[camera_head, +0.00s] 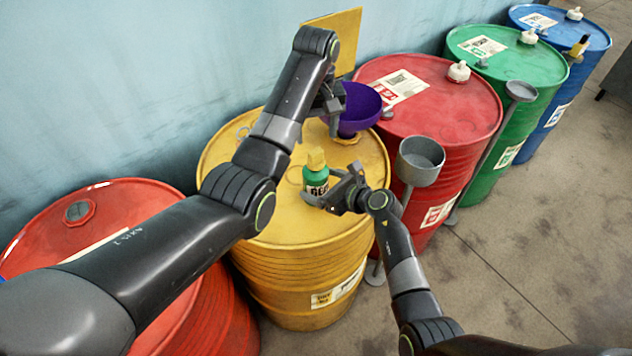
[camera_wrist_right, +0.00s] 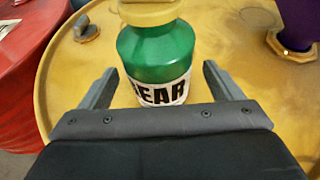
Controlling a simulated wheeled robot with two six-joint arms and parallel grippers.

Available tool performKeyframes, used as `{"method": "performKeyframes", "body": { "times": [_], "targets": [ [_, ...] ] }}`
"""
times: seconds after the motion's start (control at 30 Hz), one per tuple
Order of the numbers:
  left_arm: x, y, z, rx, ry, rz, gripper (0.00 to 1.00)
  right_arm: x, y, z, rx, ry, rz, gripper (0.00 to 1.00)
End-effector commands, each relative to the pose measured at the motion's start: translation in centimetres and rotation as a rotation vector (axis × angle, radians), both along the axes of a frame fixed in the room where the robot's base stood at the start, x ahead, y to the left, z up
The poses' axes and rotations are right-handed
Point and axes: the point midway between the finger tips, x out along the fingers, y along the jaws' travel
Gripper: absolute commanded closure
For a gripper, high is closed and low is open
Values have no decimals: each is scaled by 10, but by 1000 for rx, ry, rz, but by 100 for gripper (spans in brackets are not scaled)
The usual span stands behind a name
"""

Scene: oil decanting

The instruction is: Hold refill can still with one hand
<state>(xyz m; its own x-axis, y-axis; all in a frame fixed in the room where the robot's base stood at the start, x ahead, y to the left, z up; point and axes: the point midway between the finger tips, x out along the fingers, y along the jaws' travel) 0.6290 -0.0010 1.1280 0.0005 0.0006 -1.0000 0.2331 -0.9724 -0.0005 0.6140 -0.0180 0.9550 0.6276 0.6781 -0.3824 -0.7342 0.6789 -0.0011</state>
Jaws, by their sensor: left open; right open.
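The refill can is a small green bottle (camera_head: 315,180) with a yellow cap and a white label with black letters. It stands upright on the yellow drum (camera_head: 270,222). In the right wrist view the green bottle (camera_wrist_right: 158,55) stands just ahead of and partly between the fingers of my right gripper (camera_wrist_right: 155,85). My right gripper (camera_head: 335,192) is open, with a finger on either side of the bottle's lower body. My left gripper (camera_head: 332,108) is open beside the purple funnel (camera_head: 362,106), above the drum's far side. Its fingers are partly hidden by its own arm.
A red drum (camera_head: 445,105) stands to the right, with green (camera_head: 510,50) and blue (camera_head: 560,30) drums beyond. Another red drum (camera_head: 120,205) is at the left. Grey cups on stands (camera_head: 420,165) rise at the drums' front. A yellow panel (camera_head: 345,40) is at the wall.

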Motion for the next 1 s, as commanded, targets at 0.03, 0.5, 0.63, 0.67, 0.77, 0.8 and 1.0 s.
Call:
{"method": "performKeyframes", "body": {
  "times": [0.03,0.5,0.63,0.67,0.77,0.8,1.0],
  "targets": [
    [0,0,0,0,0,0,42,4,5,-2,2,2,2,14],
    [0,0,0,0,0,0,42,18,21,-11,2,1,0,14],
    [0,0,0,0,0,0,42,18,20,-11,2,1,0,14],
    [0,0,0,0,0,0,42,18,20,-11,2,1,0,14],
    [0,0,0,0,0,0,42,18,20,-11,2,0,1,21],
    [0,0,0,0,0,0,42,18,20,-11,2,1,0,26],
    [0,0,0,0,0,0,42,18,20,-11,2,0,1,52]
  ]
}}
